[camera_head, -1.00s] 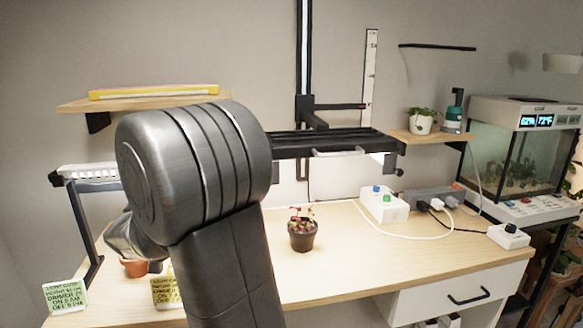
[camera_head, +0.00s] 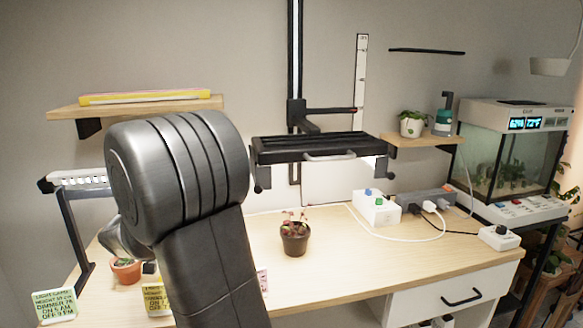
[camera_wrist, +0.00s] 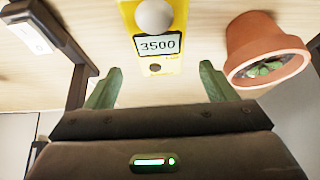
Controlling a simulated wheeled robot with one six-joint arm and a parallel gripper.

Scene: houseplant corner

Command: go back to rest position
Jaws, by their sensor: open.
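My gripper (camera_wrist: 160,90) shows in the wrist view with its two greenish fingers spread apart and nothing between them. Beyond the fingertips lies a yellow meter (camera_wrist: 160,42) with a display reading 3500. A terracotta pot (camera_wrist: 264,50) with a small green plant is to the right of the fingers, apart from them. In the head view, my large grey arm covers the left middle of the desk and hides the fingers. The terracotta pot also shows there (camera_head: 125,271), left of my arm.
On the desk (camera_head: 350,275) stand a dark pot with a reddish plant (camera_head: 295,237), a white control box (camera_head: 376,207) and a power strip (camera_head: 425,200). A lamp stand (camera_head: 72,220) and a green note (camera_head: 55,304) are at the left.

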